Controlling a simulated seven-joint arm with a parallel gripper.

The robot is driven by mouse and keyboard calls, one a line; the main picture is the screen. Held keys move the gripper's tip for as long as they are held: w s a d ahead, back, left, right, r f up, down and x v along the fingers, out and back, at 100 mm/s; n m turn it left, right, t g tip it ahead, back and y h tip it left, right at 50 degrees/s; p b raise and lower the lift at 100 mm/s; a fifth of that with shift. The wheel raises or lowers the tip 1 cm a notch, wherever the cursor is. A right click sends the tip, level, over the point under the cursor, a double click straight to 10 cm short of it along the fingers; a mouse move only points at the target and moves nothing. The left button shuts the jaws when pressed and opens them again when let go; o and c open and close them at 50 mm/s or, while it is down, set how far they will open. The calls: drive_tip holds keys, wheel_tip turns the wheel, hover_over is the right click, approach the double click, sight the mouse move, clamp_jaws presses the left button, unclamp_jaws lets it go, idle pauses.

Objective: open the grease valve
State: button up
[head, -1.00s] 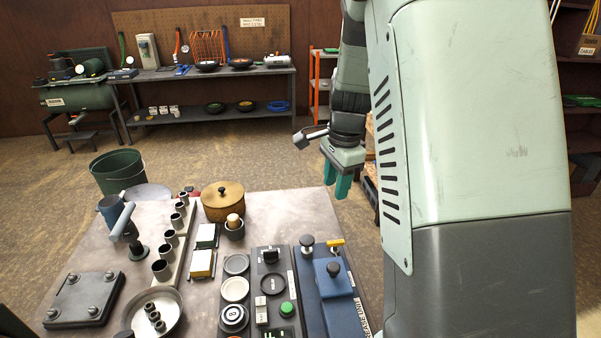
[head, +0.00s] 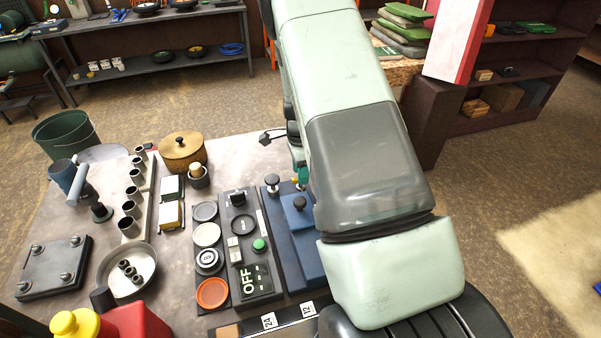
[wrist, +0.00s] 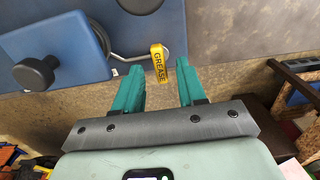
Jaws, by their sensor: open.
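The yellow tag-like handle marked GREASE (wrist: 159,65) shows in the wrist view at the end of a bent metal rod, beside the blue unit (wrist: 50,45) with its black knob (wrist: 33,74). My gripper (wrist: 157,75) is open, with its two teal fingers on either side of the handle in that view. The handle's lower end appears in the gap between them; I cannot tell the depth or any contact. In the head view the blue unit (head: 300,232) stands at the table's right side.
Left of the blue unit is a panel with a green button (head: 259,245) and an OFF display (head: 252,283). A wooden lidded pot (head: 183,155), metal cups and a round pan (head: 128,278) stand further left. A brown shelf (head: 520,100) is at the right.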

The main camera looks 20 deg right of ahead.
drive_tip(key=shift+f, duration=0.6)
clamp_jaws()
